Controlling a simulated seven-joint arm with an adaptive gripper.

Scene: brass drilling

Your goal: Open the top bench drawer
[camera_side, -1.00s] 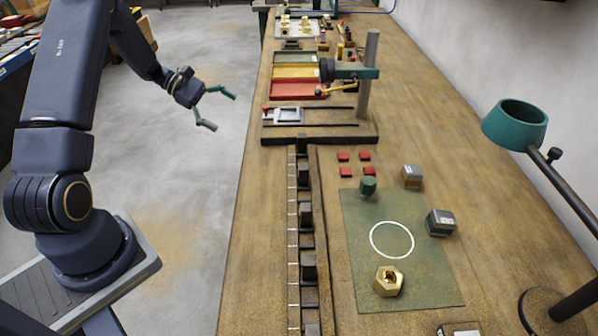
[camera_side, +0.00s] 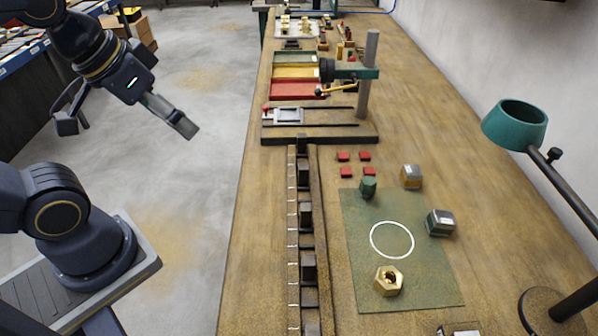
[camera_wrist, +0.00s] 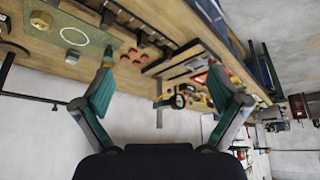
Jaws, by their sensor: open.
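The wooden bench (camera_side: 262,225) runs away from the side camera through the middle of that view. No drawer or drawer handle can be made out in either view; the bench's front face is hidden from the side camera. My gripper (camera_wrist: 163,72) is open and empty in the wrist view, with its two teal fingers spread wide apart. In the side view it hangs over the open floor, left of the bench and clear of it. The wrist view looks across the bench, which appears tipped along the top.
On the bench are a slotted black rail (camera_side: 308,230), a green mat (camera_side: 430,280) with a brass nut (camera_side: 388,281), a drill stand (camera_side: 368,80), coloured trays (camera_side: 297,90) and a teal lamp (camera_side: 515,125). The grey floor (camera_side: 195,200) between my base and the bench is clear.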

